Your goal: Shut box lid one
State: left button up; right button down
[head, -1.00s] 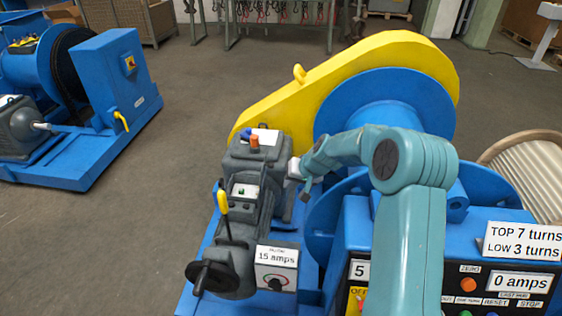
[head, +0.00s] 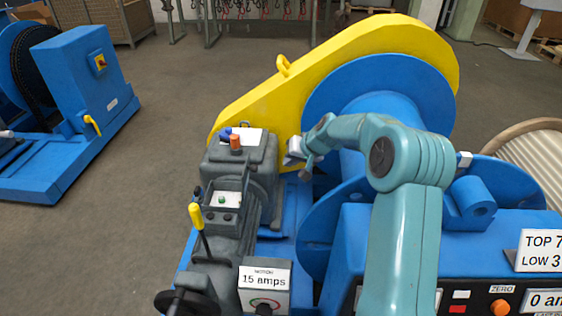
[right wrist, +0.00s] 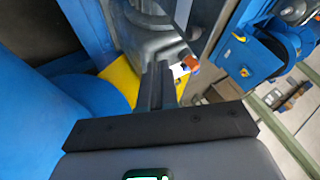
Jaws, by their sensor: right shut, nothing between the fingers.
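My right gripper (head: 299,153) is shut and empty, in the air between the grey gearbox (head: 262,152) and the blue drum (head: 345,85). The gearbox carries a white plate and an orange cap (head: 235,142) on top. In front of it is a small grey box (head: 226,206) with a white face, a green button and dark knobs. No part is labelled as box lid one, and I cannot tell which lid it is. In the right wrist view my shut dark fingers (right wrist: 157,68) point towards the grey machine; the orange cap (right wrist: 190,63) is just beyond them. My left gripper is not in view.
A yellow chain guard (head: 240,103) rises behind the gearbox. A blue control panel (head: 480,255) is front right. Grey floor (head: 150,190) is open on the left.

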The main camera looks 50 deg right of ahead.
jog(key=w+a+f, duration=0.2)
jog(key=w+f, duration=0.4)
jog(key=w, duration=0.2)
jog(key=shift+a+p, duration=0.35)
jog(key=shift+p, duration=0.05)
